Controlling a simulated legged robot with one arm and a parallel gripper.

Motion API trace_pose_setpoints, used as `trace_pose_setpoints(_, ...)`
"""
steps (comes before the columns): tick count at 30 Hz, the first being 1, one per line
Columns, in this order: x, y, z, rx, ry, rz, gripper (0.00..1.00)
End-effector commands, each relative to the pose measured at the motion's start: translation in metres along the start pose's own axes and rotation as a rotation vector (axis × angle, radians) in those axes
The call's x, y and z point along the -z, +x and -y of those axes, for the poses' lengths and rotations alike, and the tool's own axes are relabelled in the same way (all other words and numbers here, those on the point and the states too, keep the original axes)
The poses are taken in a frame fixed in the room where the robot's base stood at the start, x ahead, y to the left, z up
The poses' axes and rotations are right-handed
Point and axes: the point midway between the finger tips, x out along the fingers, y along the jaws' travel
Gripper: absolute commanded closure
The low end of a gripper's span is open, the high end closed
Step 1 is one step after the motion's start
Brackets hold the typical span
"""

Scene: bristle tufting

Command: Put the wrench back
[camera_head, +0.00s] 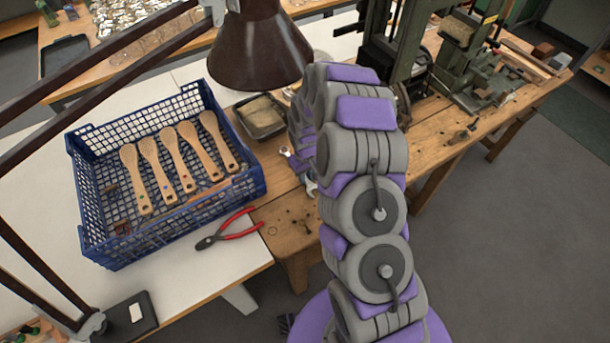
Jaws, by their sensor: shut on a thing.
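The wrench (310,186) is a small silvery metal tool at the left side of my grey and purple arm, over the wooden bench. Only bits of metal show, and my arm covers much of the area. My gripper (300,162) is mostly hidden behind my arm links. What shows of it is low at the bench, shut on the wrench. I cannot tell whether the wrench touches the bench top.
A blue crate (256,183) with several wooden brushes stands to the left. Red-handled pliers (232,230) lie in front of it. A dark tray (260,118) and brown lamp shade (262,50) are behind. A green machine (462,50) stands at right.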

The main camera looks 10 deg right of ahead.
Motion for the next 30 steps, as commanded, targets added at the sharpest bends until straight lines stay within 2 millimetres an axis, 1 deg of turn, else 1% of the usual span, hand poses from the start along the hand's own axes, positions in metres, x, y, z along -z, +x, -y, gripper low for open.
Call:
trace_pose_setpoints(4,0.001,0.0,0.001,-0.002,0.0,0.0,1.0)
trace_pose_setpoints(5,0.001,0.001,0.002,-0.002,0.0,0.0,0.78)
trace_pose_setpoints(12,0.001,0.0,0.002,-0.002,-0.001,0.001,0.55)
trace_pose_setpoints(13,0.001,0.0,0.002,-0.002,-0.001,0.001,0.54)
trace_pose_setpoints(20,0.001,0.0,0.001,-0.001,0.0,0.001,0.54)
trace_pose_setpoints(23,0.001,-0.003,0.001,-0.001,0.0,0.0,0.54)
trace_pose_setpoints(26,0.001,-0.013,0.001,-0.002,0.0,-0.001,0.54)
trace_pose_setpoints(30,0.001,-0.033,0.001,-0.003,0.0,-0.002,0.54)
